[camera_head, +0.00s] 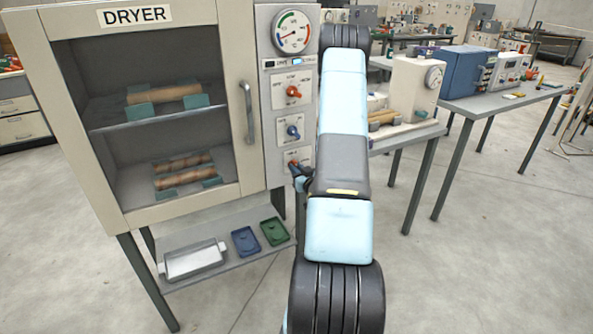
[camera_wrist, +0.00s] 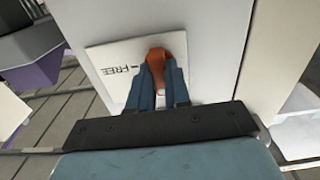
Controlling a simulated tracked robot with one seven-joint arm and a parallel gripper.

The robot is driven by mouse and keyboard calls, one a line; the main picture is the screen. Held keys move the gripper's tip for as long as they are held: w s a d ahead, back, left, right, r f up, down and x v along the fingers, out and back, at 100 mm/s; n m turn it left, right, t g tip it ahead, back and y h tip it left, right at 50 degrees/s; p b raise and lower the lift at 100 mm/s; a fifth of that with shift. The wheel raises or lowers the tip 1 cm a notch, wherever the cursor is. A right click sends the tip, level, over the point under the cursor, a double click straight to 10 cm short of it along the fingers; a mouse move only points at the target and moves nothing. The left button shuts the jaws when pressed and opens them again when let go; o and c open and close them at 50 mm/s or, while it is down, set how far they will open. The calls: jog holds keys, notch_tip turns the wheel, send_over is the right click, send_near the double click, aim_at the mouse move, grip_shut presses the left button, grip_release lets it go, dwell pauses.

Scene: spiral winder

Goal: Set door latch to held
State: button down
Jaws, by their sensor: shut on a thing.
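The dryer (camera_head: 139,14) is a cream cabinet with a glazed door and a grey door handle (camera_head: 248,112). Its control column carries a gauge, a red knob, a blue knob and, lowest, the door latch, an orange-red lever that shows in the wrist view (camera_wrist: 155,57). A white label marked "FREE" (camera_wrist: 117,74) lies behind the lever. My gripper (camera_wrist: 162,80) is shut on the lever, a blue finger on either side. The fingers cover part of the lever and label, so I cannot read any other marking. In the head view my gripper (camera_head: 299,173) is at the lowest control, largely hidden by my arm.
Wooden rolls (camera_head: 164,94) rest on green supports inside the dryer. The shelf below holds a white tray (camera_head: 192,262), a blue tray (camera_head: 245,241) and a green tray (camera_head: 274,231). Tables with machines stand to the right. The floor at lower right is clear.

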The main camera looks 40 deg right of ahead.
jog(key=c, duration=1.1)
grip_release()
jog(key=s, duration=0.4)
jog(key=s+a, duration=0.1)
jog(key=s, duration=0.4)
jog(key=s+a, duration=0.1)
jog(key=s, duration=0.3)
jog(key=shift+s+f, duration=0.1)
jog(key=shift+s, duration=0.2)
